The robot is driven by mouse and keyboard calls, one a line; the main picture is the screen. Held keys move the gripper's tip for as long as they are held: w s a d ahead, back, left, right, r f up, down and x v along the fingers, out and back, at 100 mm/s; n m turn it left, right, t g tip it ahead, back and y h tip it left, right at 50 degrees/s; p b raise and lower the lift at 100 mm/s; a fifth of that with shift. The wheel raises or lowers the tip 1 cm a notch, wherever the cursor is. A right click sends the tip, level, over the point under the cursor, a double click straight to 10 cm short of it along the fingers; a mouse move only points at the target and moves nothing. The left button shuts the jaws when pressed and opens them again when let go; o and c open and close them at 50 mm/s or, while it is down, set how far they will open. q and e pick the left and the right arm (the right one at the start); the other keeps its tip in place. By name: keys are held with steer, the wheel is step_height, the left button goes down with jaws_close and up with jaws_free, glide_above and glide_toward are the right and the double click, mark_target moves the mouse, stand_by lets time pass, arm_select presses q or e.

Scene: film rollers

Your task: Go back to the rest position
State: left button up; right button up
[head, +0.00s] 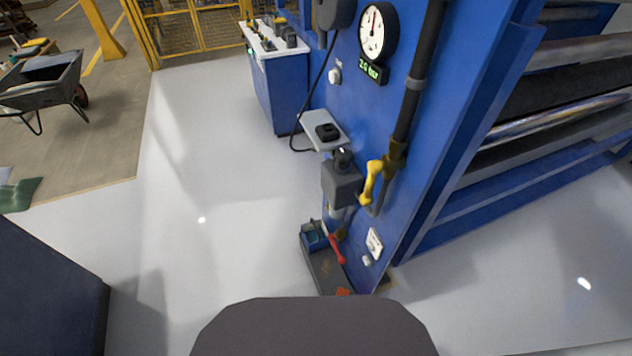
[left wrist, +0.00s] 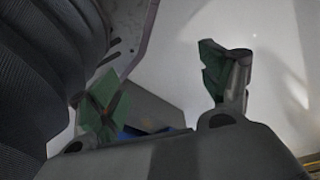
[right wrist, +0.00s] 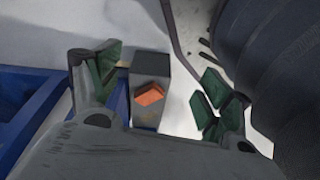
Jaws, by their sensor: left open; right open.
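My left gripper (left wrist: 165,90) shows in the left wrist view with its two green-padded fingers spread apart and nothing between them. My right gripper (right wrist: 155,90) shows in the right wrist view, also with its green-padded fingers wide apart. A grey block-like thing with an orange patch (right wrist: 150,95) appears beyond and between the right fingers; I see no contact with it. Neither gripper shows in the head view. My own dark body part fills the bottom middle of the head view.
A blue machine (head: 440,130) with rollers (head: 560,85) stands at the right. It carries a gauge (head: 376,32), a yellow lever (head: 371,182) and a small shelf (head: 318,128). A dark tray (head: 318,262) is at its foot. A wheelbarrow (head: 45,85) stands far left. The pale floor (head: 210,180) is clear.

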arm_select(q)
steer(key=s+a+r+p, duration=0.2)
steer(key=s+p, duration=0.5)
steer(key=s+a+r+g+p, duration=0.1)
steer(key=s+a+r+p, duration=0.1)
steer(key=s+p, duration=0.4)
steer(key=shift+s+a+r+y+p, duration=0.35)
steer(key=shift+s+a+r+y, duration=0.05)
steer(key=shift+a, duration=0.2)
arm_select(e)
steer(key=s+d+r, duration=0.2)
steer(key=s, duration=0.5)
steer(key=s+d+r+g, duration=0.1)
steer(key=s+d+r, duration=0.1)
steer(key=s, duration=0.4)
steer(key=shift+s+d+r+h, duration=0.35)
steer(key=shift+d+r+h, duration=0.05)
steer(key=shift+d, duration=0.15)
arm_select(q)
steer(key=shift+o, duration=0.5)
steer(key=o, duration=0.4)
steer(key=shift+w, duration=0.1)
